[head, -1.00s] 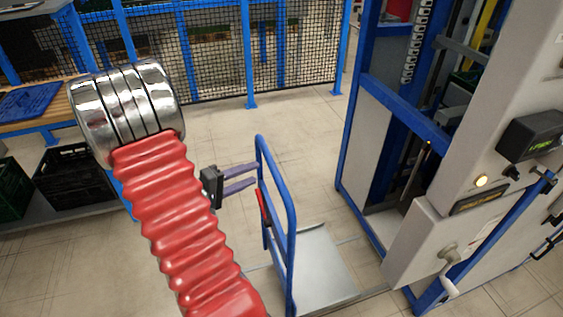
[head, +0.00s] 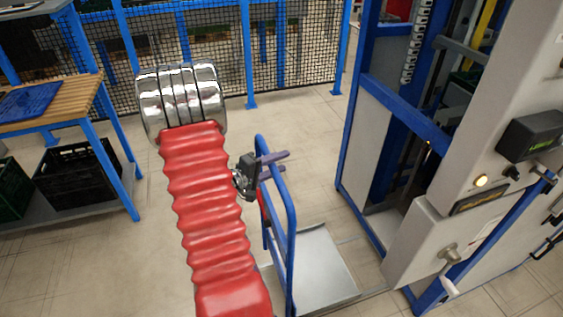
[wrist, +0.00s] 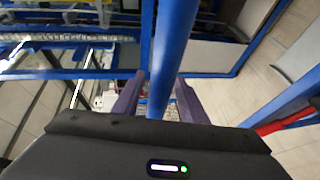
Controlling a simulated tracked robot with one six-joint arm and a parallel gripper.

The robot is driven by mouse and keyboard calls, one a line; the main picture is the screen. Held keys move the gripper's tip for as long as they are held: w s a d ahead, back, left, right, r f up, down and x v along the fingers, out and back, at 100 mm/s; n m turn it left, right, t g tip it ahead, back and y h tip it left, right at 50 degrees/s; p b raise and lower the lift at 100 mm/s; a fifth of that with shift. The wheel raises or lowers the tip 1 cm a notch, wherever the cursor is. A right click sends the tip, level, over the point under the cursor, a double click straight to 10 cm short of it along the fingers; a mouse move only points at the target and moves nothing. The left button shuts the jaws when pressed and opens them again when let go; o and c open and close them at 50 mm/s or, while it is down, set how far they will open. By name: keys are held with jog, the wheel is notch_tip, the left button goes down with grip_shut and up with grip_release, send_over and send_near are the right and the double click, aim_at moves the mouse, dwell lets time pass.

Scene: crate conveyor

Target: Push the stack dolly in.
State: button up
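The stack dolly stands on the floor at lower middle in the head view, with a blue tubular handle (head: 290,215) and a flat grey platform (head: 325,268). My gripper (head: 278,161) is at the top left of this handle, its purple fingers reaching past the tube. In the wrist view a blue tube (wrist: 172,50) runs between the two fingers (wrist: 160,95). The fingers are apart, one on each side of it, with small gaps showing. My red-sleeved arm hides part of the floor to the left of the dolly.
To the right of the dolly stands a blue-framed machine (head: 394,110) with a grey control cabinet (head: 440,245). A mesh fence (head: 300,55) closes the back. Floor between is clear.

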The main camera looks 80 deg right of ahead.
jog(key=shift+s+d+f, duration=0.15)
jog(key=shift+s+d, duration=0.2)
jog(key=shift+d, duration=0.1)
jog(key=shift+c, duration=0.5)
grip_shut()
